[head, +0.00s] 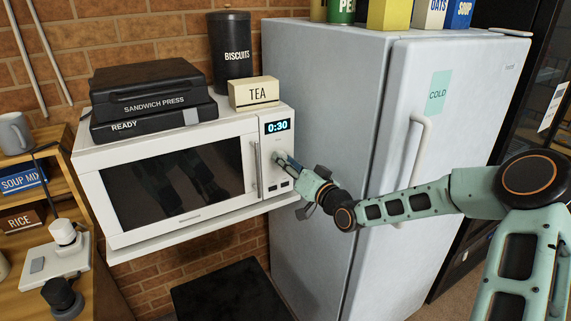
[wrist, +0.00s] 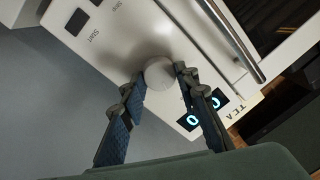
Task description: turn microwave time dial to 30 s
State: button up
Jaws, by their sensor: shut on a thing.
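The white microwave (head: 175,185) stands on a wall shelf, its door shut. Its display (head: 277,127) reads 0:30 in the head view. In the wrist view the display (wrist: 203,110) is partly covered by a finger. The round pale time dial (wrist: 158,72) sits between my two fingers in the wrist view. My gripper (head: 277,156) reaches the control panel from the right and is shut on the dial; its fingertips also show in the wrist view (wrist: 156,82). In the head view the dial is mostly hidden by the fingers. Start and Stop buttons lie beside the dial.
A fridge (head: 330,130) stands close to the right of the microwave. The vertical door handle (head: 257,163) is just left of the panel. A tea box (head: 254,94), a sandwich press (head: 150,100) and a biscuits tin (head: 231,50) rest on top.

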jog(key=shift+m, duration=1.1)
jog(key=o, duration=1.1)
jog(key=shift+o, duration=0.2)
jog(key=v, duration=1.2)
jog(key=shift+f, duration=0.1)
